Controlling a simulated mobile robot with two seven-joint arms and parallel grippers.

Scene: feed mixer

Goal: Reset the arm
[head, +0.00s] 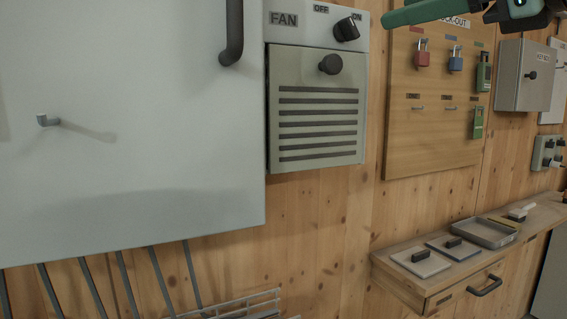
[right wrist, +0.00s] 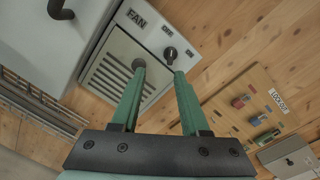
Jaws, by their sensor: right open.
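My right gripper (right wrist: 159,72) is open and empty in the right wrist view, with its two green fingers apart. Behind the fingers is the fan box (right wrist: 118,60), and the dark fan switch knob (right wrist: 170,55) shows between the fingertips. In the head view a green part of my right gripper (head: 432,11) shows at the top edge, in front of the lock-out board. The fan box (head: 318,150) has a grey louvred cover with a round black knob (head: 330,64). The fan switch (head: 346,29) above it points towards ON. My left gripper is not in view.
A large pale cabinet (head: 130,120) with a dark handle (head: 232,35) fills the left. The lock-out board (head: 405,130) holds red and blue padlocks. A wall shelf (head: 385,262) with a grey tray (head: 485,233) and a drawer is at lower right.

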